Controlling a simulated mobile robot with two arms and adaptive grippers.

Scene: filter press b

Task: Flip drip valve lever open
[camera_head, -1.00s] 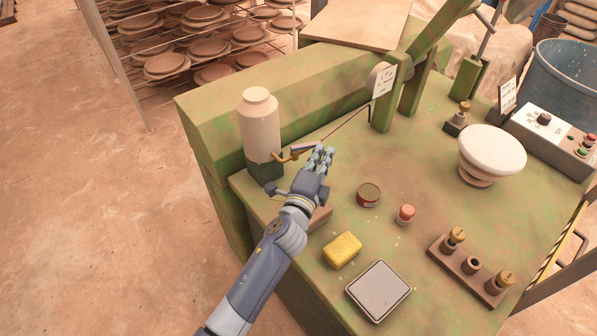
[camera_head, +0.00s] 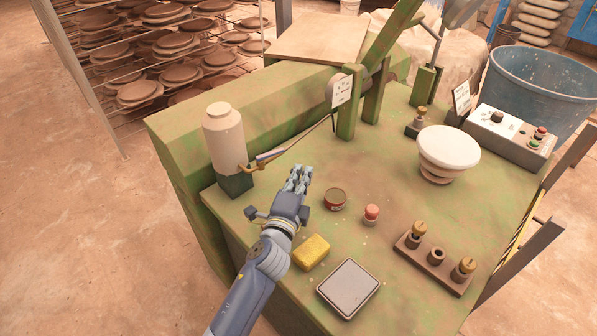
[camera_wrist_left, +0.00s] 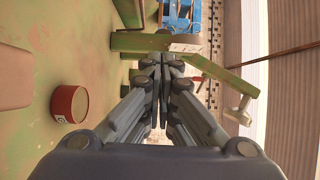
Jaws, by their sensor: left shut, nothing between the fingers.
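The drip valve is a brass fitting (camera_head: 250,168) on the foot of a cream bottle (camera_head: 223,138) at the left of the green bench. Its lever (camera_head: 270,154) is a thin grey-violet handle pointing right and slightly up from the brass. My left gripper (camera_head: 299,174) is shut and empty, low over the bench, just right of and in front of the lever's end. A small gap shows between them. In the left wrist view, the closed fingers (camera_wrist_left: 157,85) point away from the camera; I cannot clearly pick out the lever there. My right gripper is out of view.
A red-brown tin (camera_head: 335,198), red button (camera_head: 371,214), yellow sponge (camera_head: 311,252) and grey-topped square pad (camera_head: 348,287) lie right of my left arm. A thin dark rod (camera_head: 300,139) runs behind the lever toward a white tag (camera_head: 341,91). The bench centre is fairly clear.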

